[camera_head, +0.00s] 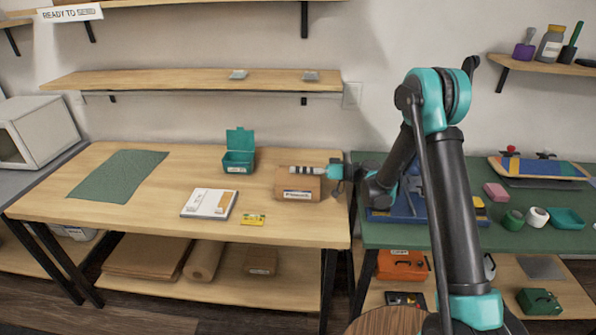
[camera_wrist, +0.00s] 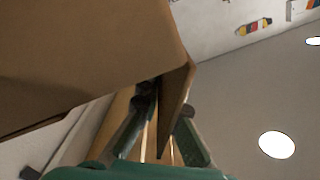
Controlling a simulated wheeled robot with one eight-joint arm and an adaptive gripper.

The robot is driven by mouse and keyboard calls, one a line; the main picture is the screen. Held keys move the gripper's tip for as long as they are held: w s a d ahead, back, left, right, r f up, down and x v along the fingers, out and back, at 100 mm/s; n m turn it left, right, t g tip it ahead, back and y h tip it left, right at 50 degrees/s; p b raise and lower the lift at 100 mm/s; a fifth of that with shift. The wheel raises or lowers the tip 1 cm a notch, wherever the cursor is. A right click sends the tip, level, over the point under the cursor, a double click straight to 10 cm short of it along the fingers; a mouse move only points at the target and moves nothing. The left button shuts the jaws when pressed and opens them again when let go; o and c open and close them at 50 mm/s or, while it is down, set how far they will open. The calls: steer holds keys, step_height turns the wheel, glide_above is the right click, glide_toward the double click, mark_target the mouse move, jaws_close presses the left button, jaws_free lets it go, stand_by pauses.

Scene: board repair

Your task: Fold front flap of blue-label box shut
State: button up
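The brown cardboard box (camera_head: 285,187) with a white and blue label (camera_head: 298,195) on its front stands near the right end of the wooden table. My gripper (camera_head: 294,169) reaches in from the right, at the top of the box. In the wrist view a large cardboard face (camera_wrist: 85,60) fills the upper left. A narrow cardboard flap (camera_wrist: 177,100) lies between the two fingers of my gripper (camera_wrist: 168,105), which stand apart on either side of it. Whether both fingers press on the flap is not clear. The other flaps are hard to make out.
A teal open-lidded bin (camera_head: 239,160) stands left of the box. A white booklet (camera_head: 208,204) and a yellow card (camera_head: 253,220) lie in front. A green mat (camera_head: 118,175) lies at the left. A green workbench (camera_head: 385,236) with tools adjoins at the right.

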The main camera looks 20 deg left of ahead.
steer(key=o, duration=0.3)
steer(key=v, duration=0.7)
steer(key=shift+d, duration=0.25)
steer(key=shift+r, duration=0.1)
